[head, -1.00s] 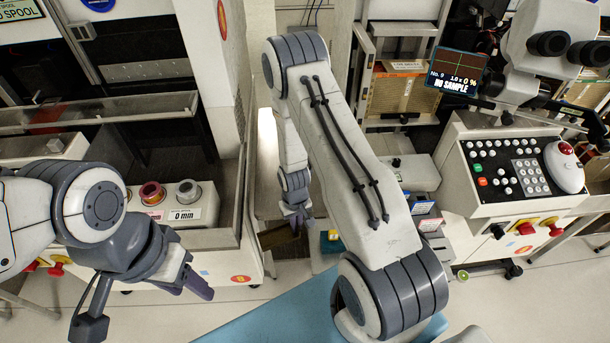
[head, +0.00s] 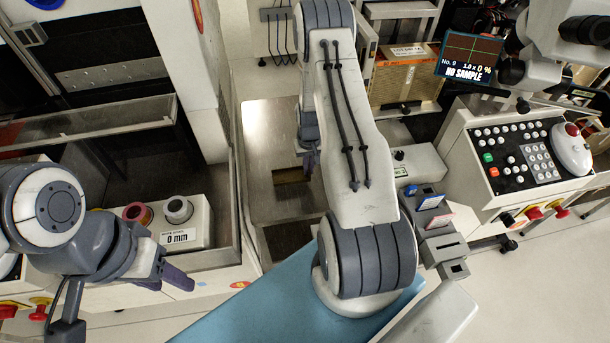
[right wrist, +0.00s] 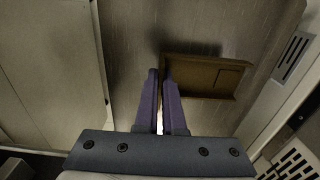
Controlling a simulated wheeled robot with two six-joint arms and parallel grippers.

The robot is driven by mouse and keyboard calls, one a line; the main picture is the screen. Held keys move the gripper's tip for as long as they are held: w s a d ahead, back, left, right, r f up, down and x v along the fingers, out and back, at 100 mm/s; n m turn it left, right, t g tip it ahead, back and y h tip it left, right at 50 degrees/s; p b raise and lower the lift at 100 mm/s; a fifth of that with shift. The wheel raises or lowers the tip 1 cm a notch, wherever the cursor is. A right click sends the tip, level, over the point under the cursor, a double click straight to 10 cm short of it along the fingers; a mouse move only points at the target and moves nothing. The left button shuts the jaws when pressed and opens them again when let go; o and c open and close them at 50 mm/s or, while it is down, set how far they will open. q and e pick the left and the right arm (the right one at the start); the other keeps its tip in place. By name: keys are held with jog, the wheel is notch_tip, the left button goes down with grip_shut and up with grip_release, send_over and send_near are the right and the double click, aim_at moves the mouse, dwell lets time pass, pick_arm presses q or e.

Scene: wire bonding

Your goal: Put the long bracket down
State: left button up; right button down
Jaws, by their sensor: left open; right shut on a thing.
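The long bracket (right wrist: 205,78) is a flat brown piece with a raised rim in the right wrist view. Its left end is at the fingertips of my right gripper (right wrist: 160,75), which is shut on it; the rest sticks out to the right. A shadow shows beside it on the grey surface, but I cannot tell whether it touches. In the head view the bracket (head: 292,174) is a small brown strip left of my right gripper (head: 308,165), partly hidden by my arm. My left gripper (head: 165,280) is open and empty at the left.
The grey metal surface (head: 268,130) around the bracket is mostly clear. A white unit with spools (head: 178,209) stands left behind a low wall. A blue mat (head: 260,300) lies in front. A keypad console (head: 515,160) and coloured cards (head: 432,202) are at right.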

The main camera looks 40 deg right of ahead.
notch_tip(320, 180, down, 4)
jog(key=shift+s+r, duration=0.1)
jog(key=shift+r, duration=0.15)
jog(key=shift+f, duration=0.15)
jog(key=c, duration=1.4)
grip_release()
jog(key=shift+f, duration=0.1)
jog(key=shift+c, duration=0.2)
jog(key=o, duration=0.4)
